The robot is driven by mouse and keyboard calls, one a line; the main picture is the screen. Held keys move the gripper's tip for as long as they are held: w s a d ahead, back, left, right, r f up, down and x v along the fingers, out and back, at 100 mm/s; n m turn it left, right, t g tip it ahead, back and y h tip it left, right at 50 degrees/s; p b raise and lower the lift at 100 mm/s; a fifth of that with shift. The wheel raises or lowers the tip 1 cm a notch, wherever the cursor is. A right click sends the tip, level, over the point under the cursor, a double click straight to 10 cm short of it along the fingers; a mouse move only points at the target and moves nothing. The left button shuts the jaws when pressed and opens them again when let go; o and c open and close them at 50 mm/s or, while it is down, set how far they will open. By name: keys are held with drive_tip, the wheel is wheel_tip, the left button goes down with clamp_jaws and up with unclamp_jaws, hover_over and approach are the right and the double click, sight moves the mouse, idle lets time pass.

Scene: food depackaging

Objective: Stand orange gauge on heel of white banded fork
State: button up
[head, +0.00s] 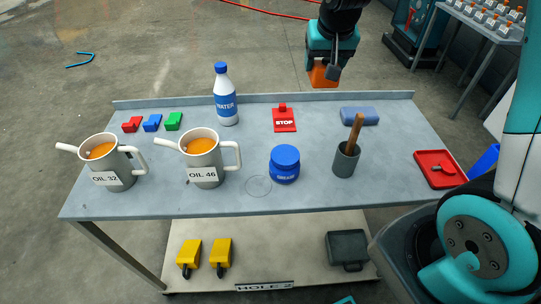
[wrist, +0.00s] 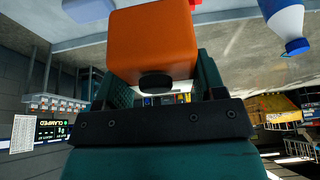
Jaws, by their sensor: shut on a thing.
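The orange gauge (head: 319,77) is a blocky orange piece held in my gripper (head: 326,72), in the air beyond the table's back edge in the head view. I cannot make out a white banded fork in either view.
The grey table (head: 240,195) carries two oil jugs (head: 205,165), a water bottle (head: 225,100), a red STOP piece (head: 284,120), a blue tub (head: 285,165), a grey cup (head: 346,160) and a red tray (head: 425,157). Open floor lies left of the table.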

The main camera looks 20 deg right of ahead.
wheel_tip(320, 180, down, 2)
drive_tip(key=shift+f+b, duration=0.15)
drive_tip(key=shift+b, duration=0.3)
drive_tip(key=p, duration=0.2)
hover_over(310, 141)
drive_tip(key=s, duration=0.2)
drive_tip(key=f, duration=1.9)
drive_tip(key=shift+w+a+f, duration=0.15)
drive_tip(key=shift+a+f, duration=0.15)
drive_tip(key=shift+f, duration=0.15)
drive_tip(key=o, duration=1.1)
